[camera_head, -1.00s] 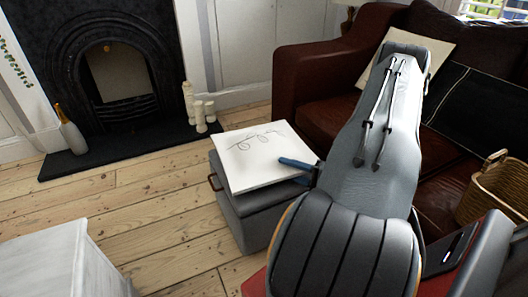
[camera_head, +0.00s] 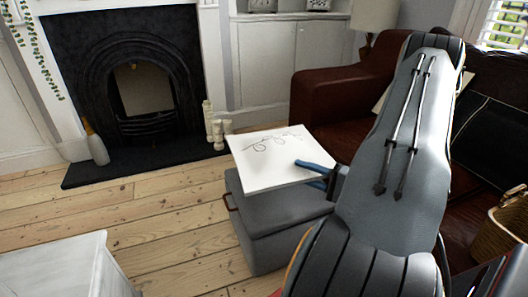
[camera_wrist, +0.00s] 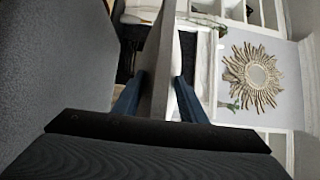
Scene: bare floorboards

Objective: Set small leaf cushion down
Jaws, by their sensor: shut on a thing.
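The small leaf cushion (camera_head: 262,168) is white with a dark leafy line drawing. In the head view it lies nearly flat over a grey ottoman (camera_head: 262,236), with part of the ottoman's lid showing below it. I cannot tell whether they touch. My gripper (camera_head: 318,168) is shut on the cushion's right edge, with one blue finger on top. In the wrist view the cushion (camera_wrist: 154,75) shows edge-on as a pale grey strip between the two blue fingers of my gripper (camera_wrist: 157,100). Its underside is hidden in the head view.
A brown leather sofa (camera_head: 335,107) stands behind and right of the ottoman, with a wicker basket (camera_head: 511,222) at the right. A black fireplace (camera_head: 125,80), a bottle (camera_head: 97,148) and candles (camera_head: 217,132) are at the back left. A white cabinet (camera_head: 62,268) stands front left. Bare floorboards lie between.

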